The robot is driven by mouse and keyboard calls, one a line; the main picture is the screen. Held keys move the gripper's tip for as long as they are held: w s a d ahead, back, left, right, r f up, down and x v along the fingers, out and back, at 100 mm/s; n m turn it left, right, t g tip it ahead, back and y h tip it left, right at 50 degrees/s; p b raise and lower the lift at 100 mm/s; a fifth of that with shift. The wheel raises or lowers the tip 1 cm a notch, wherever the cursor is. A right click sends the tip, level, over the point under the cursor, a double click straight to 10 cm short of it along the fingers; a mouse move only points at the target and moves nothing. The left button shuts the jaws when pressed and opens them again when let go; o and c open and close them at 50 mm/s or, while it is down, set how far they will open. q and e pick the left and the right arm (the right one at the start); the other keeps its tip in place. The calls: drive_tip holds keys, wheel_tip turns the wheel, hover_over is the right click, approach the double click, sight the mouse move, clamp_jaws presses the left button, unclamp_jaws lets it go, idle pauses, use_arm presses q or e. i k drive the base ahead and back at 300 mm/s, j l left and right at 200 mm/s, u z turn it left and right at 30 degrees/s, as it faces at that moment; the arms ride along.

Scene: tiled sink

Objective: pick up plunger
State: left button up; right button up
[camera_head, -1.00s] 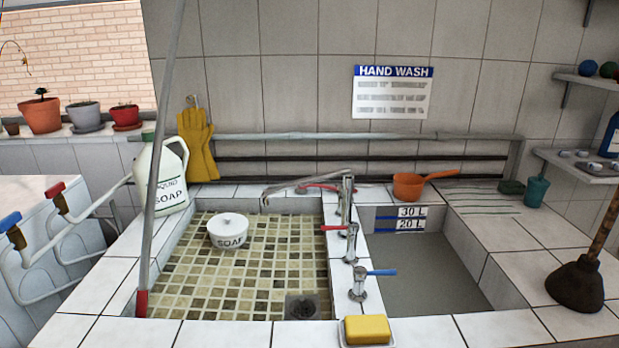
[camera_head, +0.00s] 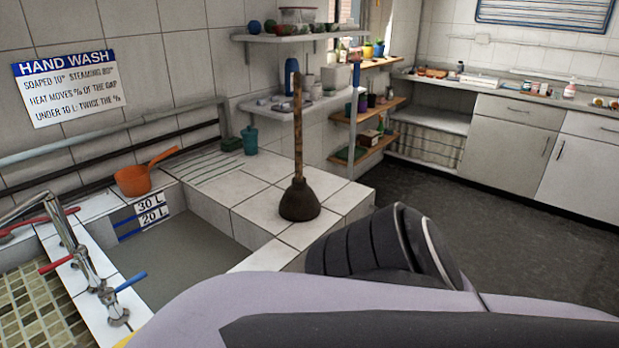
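The plunger (camera_head: 299,199) stands upright on the white tiled counter to the right of the sink basin. Its dark rubber cup rests on the tiles and its worn wooden handle (camera_head: 298,125) points straight up. A part of my own arm, light purple and black, fills the lower middle and right of the view, in front of the plunger and apart from it as far as I can see. Neither of my grippers shows in the view.
The grey basin (camera_head: 185,262) lies left of the plunger, with an orange dipper (camera_head: 134,181) on its back edge. Taps (camera_head: 110,296) stand on the divider. A teal cup (camera_head: 250,140) and a shelf (camera_head: 290,108) are behind. Dark open floor (camera_head: 500,225) lies to the right.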

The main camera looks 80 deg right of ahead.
sight(299, 203)
drive_tip(key=l+z, duration=0.1)
drive_tip(key=z, duration=0.4)
drive_tip(key=l+z, duration=0.1)
drive_tip(key=z, duration=0.4)
drive_tip(key=i+z, duration=0.1)
drive_tip(key=z, duration=0.35)
drive_tip(key=l+z, duration=0.1)
drive_tip(key=z, duration=0.4)
drive_tip(key=i+z, duration=0.15)
drive_tip(key=z, duration=0.35)
